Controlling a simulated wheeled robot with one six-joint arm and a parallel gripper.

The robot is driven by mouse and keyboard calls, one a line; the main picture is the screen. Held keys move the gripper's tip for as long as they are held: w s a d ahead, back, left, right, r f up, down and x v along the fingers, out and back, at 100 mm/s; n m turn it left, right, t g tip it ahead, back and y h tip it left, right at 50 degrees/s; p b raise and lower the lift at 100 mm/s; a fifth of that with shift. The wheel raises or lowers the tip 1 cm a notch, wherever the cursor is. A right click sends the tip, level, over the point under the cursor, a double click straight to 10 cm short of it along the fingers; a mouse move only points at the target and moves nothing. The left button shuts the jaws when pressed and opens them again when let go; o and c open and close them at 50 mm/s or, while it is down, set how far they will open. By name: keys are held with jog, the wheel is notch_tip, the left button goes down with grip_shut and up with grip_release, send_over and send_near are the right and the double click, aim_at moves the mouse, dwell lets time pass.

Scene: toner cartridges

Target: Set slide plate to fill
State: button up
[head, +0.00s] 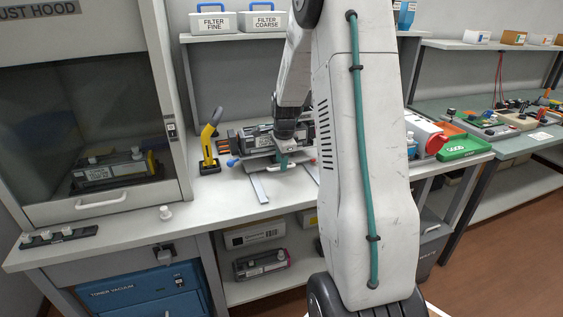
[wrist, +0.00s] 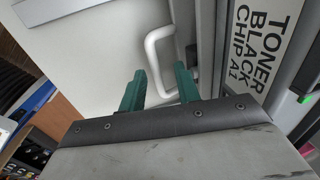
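The toner cartridge, labelled "TONER BLACK CHIP A1" (wrist: 262,40), runs along the right side of the wrist view. In the head view the dark cartridge (head: 248,138) lies on the bench, partly hidden behind my arm. A pale flat plate with a white loop handle (wrist: 152,45) lies beside it in the wrist view; I take it for the slide plate. My gripper (wrist: 159,86) has two green fingers spread apart, with the handle's near end showing between them. I see no contact. In the head view my gripper (head: 283,161) is low at the cartridge's front. No fill marking is readable.
A yellow-handled tool (head: 210,140) stands left of the cartridge. A metal strip (head: 260,188) lies on the bench in front. The dust hood (head: 88,205) is at left, with a cartridge inside. A green tray (head: 463,148) is at right. The bench's front left is mostly clear.

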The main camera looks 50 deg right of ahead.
notch_tip(320, 180, up, 7)
jog(key=s, duration=0.1)
jog(key=shift+a, duration=0.25)
dwell(0.5)
